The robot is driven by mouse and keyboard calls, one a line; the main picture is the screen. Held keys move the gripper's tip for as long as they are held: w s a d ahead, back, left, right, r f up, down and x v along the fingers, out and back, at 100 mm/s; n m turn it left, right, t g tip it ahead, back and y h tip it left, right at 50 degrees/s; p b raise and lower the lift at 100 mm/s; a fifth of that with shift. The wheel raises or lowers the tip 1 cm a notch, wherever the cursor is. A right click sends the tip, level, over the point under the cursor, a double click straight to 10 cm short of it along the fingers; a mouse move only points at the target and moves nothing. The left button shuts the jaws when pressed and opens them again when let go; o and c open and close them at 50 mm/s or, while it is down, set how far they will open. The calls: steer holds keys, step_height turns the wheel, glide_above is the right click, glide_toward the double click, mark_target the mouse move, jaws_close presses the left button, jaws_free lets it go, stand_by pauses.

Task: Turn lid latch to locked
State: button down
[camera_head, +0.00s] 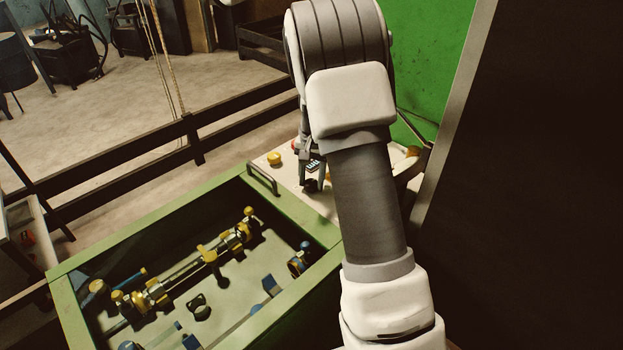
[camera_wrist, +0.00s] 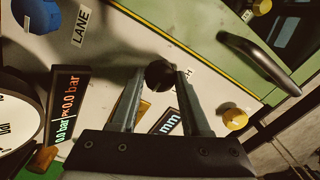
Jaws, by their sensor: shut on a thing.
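My gripper (camera_wrist: 160,72) reaches down to the pale control panel, with its two fingers on either side of a round black knob (camera_wrist: 159,76). The handle also shows at the upper right of the wrist view (camera_wrist: 258,62).
A yellow button (camera_wrist: 235,118) sits near the knob. A blue knob (camera_wrist: 38,14) marked LANE, a bar display (camera_wrist: 68,105), an mm display (camera_wrist: 168,124) and a round gauge (camera_wrist: 18,115) share the panel. A dark upright surface (camera_head: 540,180) stands at right.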

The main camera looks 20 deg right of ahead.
steer(key=shift+c, duration=1.8)
jaws_free()
steer(key=shift+r, duration=0.1)
step_height(320, 180, up, 17)
steer(key=p, duration=0.1)
steer(key=shift+s+d, duration=0.3)
steer(key=shift+d, duration=0.05)
steer(key=shift+r, duration=0.1)
